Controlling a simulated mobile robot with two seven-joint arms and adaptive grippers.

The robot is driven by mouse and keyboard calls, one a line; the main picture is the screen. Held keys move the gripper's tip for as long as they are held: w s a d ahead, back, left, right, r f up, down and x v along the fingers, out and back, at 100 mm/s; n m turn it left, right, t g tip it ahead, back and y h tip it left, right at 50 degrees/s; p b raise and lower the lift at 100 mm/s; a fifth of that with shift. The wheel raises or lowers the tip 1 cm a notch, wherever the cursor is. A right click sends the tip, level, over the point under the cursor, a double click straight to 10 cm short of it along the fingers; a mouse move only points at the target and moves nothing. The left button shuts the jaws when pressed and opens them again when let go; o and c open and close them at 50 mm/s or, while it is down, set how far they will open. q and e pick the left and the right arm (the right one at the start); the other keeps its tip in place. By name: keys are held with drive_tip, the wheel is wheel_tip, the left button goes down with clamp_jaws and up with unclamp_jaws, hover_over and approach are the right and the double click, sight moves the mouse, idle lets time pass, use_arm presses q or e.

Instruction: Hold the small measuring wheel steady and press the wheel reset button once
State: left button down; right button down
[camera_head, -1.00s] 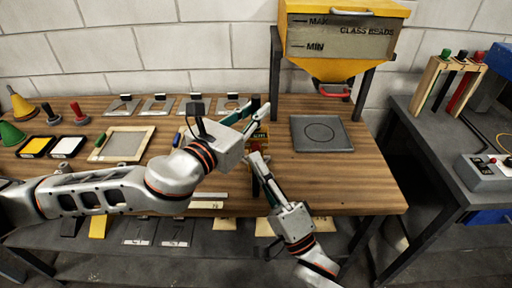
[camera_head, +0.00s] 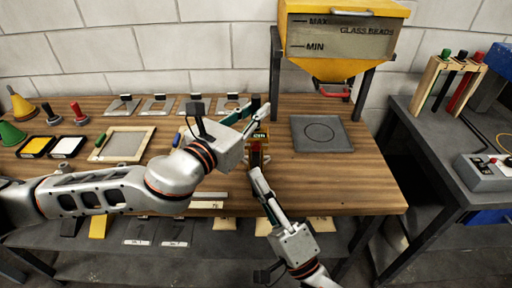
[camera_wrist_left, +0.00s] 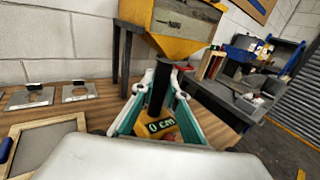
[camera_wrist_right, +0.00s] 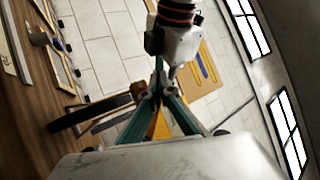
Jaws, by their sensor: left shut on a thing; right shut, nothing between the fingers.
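The small measuring wheel (camera_head: 260,137) stands on the wooden table, yellow with a green-lit display and a black upright handle. In the left wrist view its display (camera_wrist_left: 160,127) reads "0 cm". My left gripper (camera_head: 264,108) is shut on the black handle (camera_wrist_left: 158,88). My right gripper (camera_head: 255,171) is shut and empty, just in front of the wheel and apart from it in the head view. In the right wrist view the right gripper's fingertips (camera_wrist_right: 158,72) are together. The reset button cannot be made out clearly, and the left hand hides part of the wheel.
A grey plate with a circle (camera_head: 320,133) lies right of the wheel, below the yellow glass bead hopper (camera_head: 345,40). A framed grey panel (camera_head: 124,144) and stencil plates (camera_head: 158,105) lie left. The table's front right is clear.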

use_arm(q)
drive_tip(key=c, duration=1.9)
unclamp_jaws()
